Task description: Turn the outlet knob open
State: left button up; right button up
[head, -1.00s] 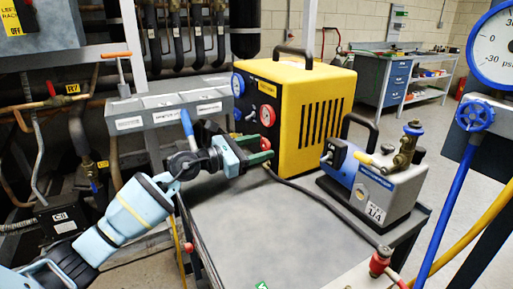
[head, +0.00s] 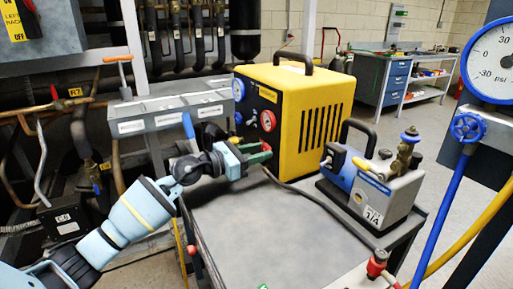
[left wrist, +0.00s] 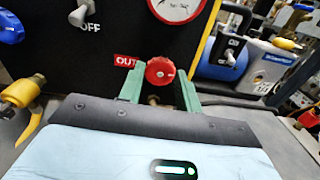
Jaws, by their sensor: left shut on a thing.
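The yellow machine (head: 310,110) stands on the grey cart with its dark panel facing left. The outlet knob (left wrist: 160,72) is small, round and red, with a pale mark on its face. It sits below the red-rimmed gauge (left wrist: 178,5) and right of the red "OUT" label (left wrist: 127,60). My left gripper (left wrist: 160,88) has its green fingers on either side of the knob, shut on it. In the head view the left gripper (head: 262,158) reaches the panel's lower right corner and partly hides the knob. My right gripper is in neither view.
A blue-and-grey pump (head: 370,185) stands right of the machine on the cart top (head: 240,235). A dark hose (head: 320,205) crosses the cart. A yellow valve (left wrist: 20,92) and a grey toggle (left wrist: 80,14) are left of the knob. A large gauge (head: 495,50) hangs at the right.

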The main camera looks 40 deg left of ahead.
pick_arm(q)
jog(key=n+p, duration=0.1)
jog(key=p, duration=0.1)
jog(key=n+p, duration=0.2)
jog(key=shift+r+n, duration=0.3)
jog(key=shift+r, duration=0.05)
jog(key=n+p, duration=0.4)
jog(key=n, duration=0.1)
jog(key=shift+p, duration=0.3)
jog(key=n+p, duration=0.1)
jog(key=n, duration=0.2)
jog(key=shift+p, duration=0.35)
jog(key=shift+f+n+p, duration=0.15)
jog(key=shift+n+p, duration=0.5)
jog(key=shift+n, duration=0.55)
jog(key=shift+f+n, duration=0.1)
jog(key=shift+n, duration=0.3)
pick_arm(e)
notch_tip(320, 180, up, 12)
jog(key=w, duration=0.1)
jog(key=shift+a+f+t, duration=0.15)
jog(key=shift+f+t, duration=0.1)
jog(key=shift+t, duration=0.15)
pick_arm(q)
jog(key=o, duration=1)
